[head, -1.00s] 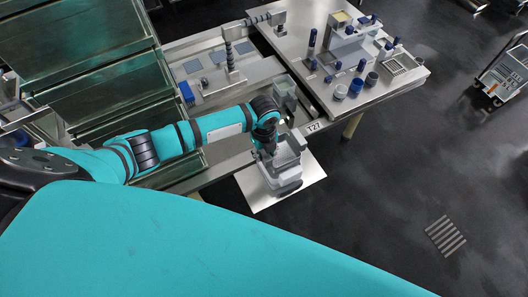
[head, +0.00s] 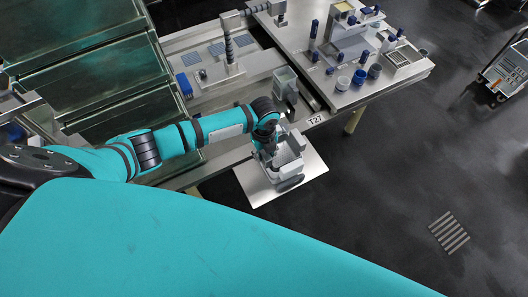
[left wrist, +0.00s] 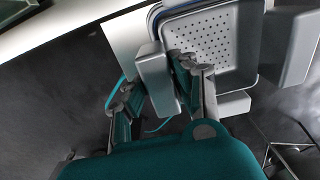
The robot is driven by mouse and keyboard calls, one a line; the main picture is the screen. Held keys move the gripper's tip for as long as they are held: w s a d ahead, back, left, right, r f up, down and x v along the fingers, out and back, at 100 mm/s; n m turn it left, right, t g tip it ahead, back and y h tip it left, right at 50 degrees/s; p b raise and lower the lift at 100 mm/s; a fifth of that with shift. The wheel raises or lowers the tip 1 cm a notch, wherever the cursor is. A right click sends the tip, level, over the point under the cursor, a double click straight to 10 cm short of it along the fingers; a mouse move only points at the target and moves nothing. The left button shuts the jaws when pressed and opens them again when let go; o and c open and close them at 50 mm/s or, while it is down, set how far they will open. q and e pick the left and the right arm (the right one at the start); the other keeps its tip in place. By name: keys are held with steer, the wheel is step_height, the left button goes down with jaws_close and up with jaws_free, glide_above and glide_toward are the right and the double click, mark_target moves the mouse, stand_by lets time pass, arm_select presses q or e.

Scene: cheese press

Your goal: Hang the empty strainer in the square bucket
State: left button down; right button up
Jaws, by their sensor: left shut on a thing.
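The strainer (left wrist: 215,45) is a light grey square tub with rows of small holes in its floor; it is empty. It also shows in the head view (head: 290,154) below my left wrist. My left gripper (left wrist: 158,88) is shut on the strainer's left side lug, with a finger on either side. A dark blue edge (left wrist: 153,18) shows just outside the strainer's upper left rim. A grey body under the strainer in the head view looks like the square bucket, mostly hidden. I cannot tell whether the strainer rests on it. My right gripper is not in view.
A pale flat plate (head: 257,190) lies beneath the strainer. The steel table (head: 330,98) behind it carries blue and grey cups and tools. A small clear container (head: 285,82) stands near its edge. Dark open floor lies to the right.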

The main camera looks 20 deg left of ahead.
arm_select(q)
steer(key=shift+f, duration=0.35)
stand_by(0.5)
steer(key=c, duration=1)
jaws_free()
steer(key=shift+r, duration=0.1)
step_height(320, 180, up, 12)
steer(key=p, duration=1.1)
steer(key=shift+p, duration=0.3)
